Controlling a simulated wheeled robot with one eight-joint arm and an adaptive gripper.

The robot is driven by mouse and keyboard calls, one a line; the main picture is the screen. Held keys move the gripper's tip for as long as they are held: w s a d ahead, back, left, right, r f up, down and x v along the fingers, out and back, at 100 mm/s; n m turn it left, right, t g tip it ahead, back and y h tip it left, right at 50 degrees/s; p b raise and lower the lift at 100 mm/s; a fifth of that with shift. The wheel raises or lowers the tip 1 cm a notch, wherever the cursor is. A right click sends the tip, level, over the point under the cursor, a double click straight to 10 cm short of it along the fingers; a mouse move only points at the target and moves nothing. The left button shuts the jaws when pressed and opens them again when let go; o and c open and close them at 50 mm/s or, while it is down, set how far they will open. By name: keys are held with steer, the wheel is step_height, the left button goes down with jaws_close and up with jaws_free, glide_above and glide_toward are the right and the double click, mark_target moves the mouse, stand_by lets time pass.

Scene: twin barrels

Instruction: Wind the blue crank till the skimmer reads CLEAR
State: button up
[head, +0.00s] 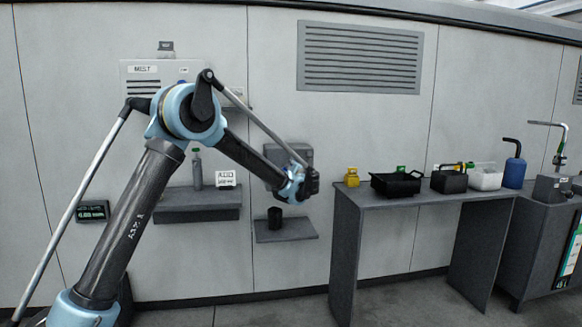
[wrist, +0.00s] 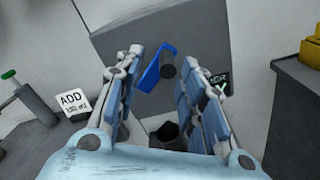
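The blue crank (wrist: 151,76) is on the front of a grey box (wrist: 122,32) on the wall, with a dark round knob or hub (wrist: 168,72) beside it. My gripper (wrist: 162,92) is open and empty, its two fingers on either side of the crank in the picture. It looks short of the crank, though the gap is hard to judge. A small dark display (wrist: 219,84) with green marks is partly hidden by the right finger; I cannot read it. In the head view my gripper (head: 309,182) is in front of the grey box (head: 292,152), and the crank is hidden.
A dark cup (head: 275,217) stands on a small shelf (head: 288,232) below the box. Left is a ledge (head: 197,214) with a grey bottle (head: 197,170) and an ADD card (head: 226,179). Right is a table (head: 346,240) with a yellow item (head: 352,178) and black tray (head: 396,184).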

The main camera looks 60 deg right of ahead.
steer(key=v, duration=0.6)
steer(key=shift+s+a, duration=0.2)
steer(key=shift+a, duration=0.1)
steer(key=shift+d+f, duration=0.1)
steer(key=c, duration=0.7)
steer(key=d+n, duration=0.1)
steer(key=d+f+n+t, duration=0.2)
steer(key=d+n, duration=0.1)
steer(key=shift+d+f, duration=0.1)
steer(key=shift+d, duration=0.05)
jaws_close()
steer(key=s+d+f+n+t+y, duration=0.1)
steer(key=s+d+f+n+t, duration=0.1)
steer(key=f+n+t, duration=0.5)
steer(key=s+d+f+n+t+y, duration=0.25)
steer(key=f+n, duration=0.25)
steer(key=n, duration=0.3)
steer(key=w+d+r, duration=0.1)
steer(key=w+r, duration=0.7)
steer(key=r, duration=0.1)
steer(key=shift+w+d+r+h, duration=0.25)
steer(key=shift+w+h, duration=0.1)
steer(key=shift+w, duration=0.05)
